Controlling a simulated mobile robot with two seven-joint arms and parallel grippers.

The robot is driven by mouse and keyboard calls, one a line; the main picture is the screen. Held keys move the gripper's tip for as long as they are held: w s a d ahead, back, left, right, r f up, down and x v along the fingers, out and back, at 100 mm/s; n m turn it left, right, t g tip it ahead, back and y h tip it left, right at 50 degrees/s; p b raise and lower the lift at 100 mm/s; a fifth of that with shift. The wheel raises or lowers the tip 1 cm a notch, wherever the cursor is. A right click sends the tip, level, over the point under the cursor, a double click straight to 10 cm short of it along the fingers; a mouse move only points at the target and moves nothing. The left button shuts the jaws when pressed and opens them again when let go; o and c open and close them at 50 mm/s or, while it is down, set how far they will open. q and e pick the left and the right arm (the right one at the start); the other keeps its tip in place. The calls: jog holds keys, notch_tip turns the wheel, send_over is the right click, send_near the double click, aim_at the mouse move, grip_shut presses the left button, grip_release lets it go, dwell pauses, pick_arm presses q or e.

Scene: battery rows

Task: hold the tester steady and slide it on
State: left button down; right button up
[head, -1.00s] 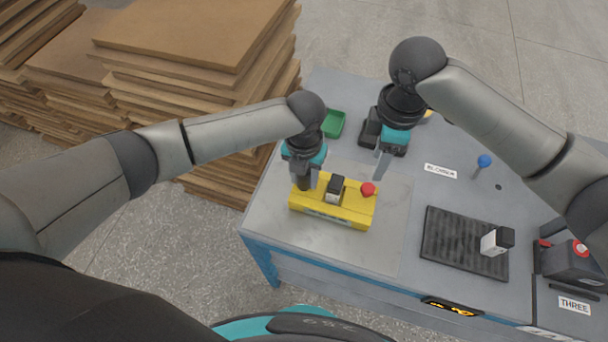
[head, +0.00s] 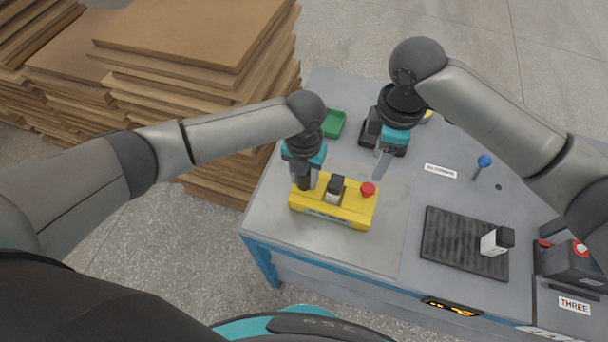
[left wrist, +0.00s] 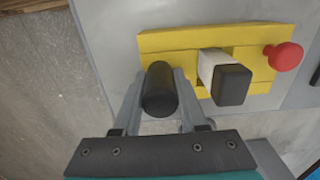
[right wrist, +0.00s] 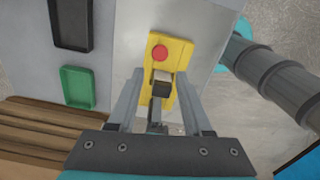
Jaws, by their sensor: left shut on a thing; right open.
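The yellow tester (head: 335,214) lies on a pale plate on the bench, with a red button (head: 368,189) at its right end. A white battery with a black top (head: 335,189) stands in its middle; it also shows in the left wrist view (left wrist: 226,80). My left gripper (head: 305,180) is shut on the tester's black upright handle (left wrist: 159,90), one finger on each side. My right gripper (head: 383,166) is open and empty, above and behind the tester's right part. In the right wrist view the tester (right wrist: 171,52) shows beyond and between its fingers (right wrist: 160,98).
A black ribbed mat (head: 450,245) with another white and black battery (head: 494,241) lies to the right. A green tray (head: 333,123), a blue-topped peg (head: 484,161) and a dark device with a red button (head: 575,262) are also there. Board stacks (head: 190,70) stand left.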

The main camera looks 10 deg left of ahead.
aim_at(369, 188)
jog(key=o, duration=0.3)
notch_tip(369, 188, down, 10)
jog(key=n, duration=0.7)
dwell(0.8)
jog(key=shift+r, duration=0.1)
grip_shut()
dwell(0.4)
dwell(0.9)
